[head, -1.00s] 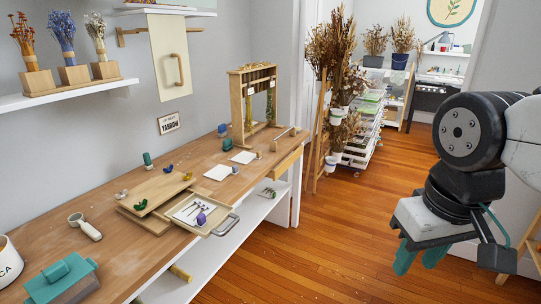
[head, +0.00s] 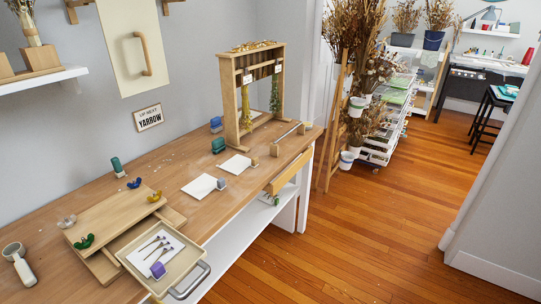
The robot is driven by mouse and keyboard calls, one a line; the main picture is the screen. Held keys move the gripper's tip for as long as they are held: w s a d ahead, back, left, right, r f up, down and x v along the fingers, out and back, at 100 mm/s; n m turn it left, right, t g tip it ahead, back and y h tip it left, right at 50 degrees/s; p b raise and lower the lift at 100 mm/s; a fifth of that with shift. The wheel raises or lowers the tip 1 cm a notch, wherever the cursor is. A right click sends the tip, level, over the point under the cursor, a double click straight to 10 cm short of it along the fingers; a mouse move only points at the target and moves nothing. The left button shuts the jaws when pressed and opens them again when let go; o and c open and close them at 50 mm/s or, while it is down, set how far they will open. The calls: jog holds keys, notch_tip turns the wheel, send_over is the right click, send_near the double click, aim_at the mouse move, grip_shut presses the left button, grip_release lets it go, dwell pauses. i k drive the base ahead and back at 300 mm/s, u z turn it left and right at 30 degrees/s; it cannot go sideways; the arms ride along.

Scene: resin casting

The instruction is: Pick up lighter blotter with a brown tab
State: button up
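Two white square blotters lie flat on the wooden bench. The farther blotter (head: 234,166) has a small brown tab (head: 254,162) at its right corner. The nearer blotter (head: 199,188) has a small grey-violet tab (head: 222,183) at its right corner. I cannot tell a clear difference in lightness between the two sheets. Nothing covers either one. My gripper is out of view.
A wooden rack (head: 246,95) with hanging bundles stands behind the blotters. A teal block (head: 218,145) is near its foot. The floor at right is clear.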

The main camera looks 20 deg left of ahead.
aim_at(238, 164)
jog(key=u, duration=0.05)
jog(key=i, duration=0.7)
jog(key=u, duration=0.8)
jog(key=i, duration=0.55)
jog(key=u, duration=0.45)
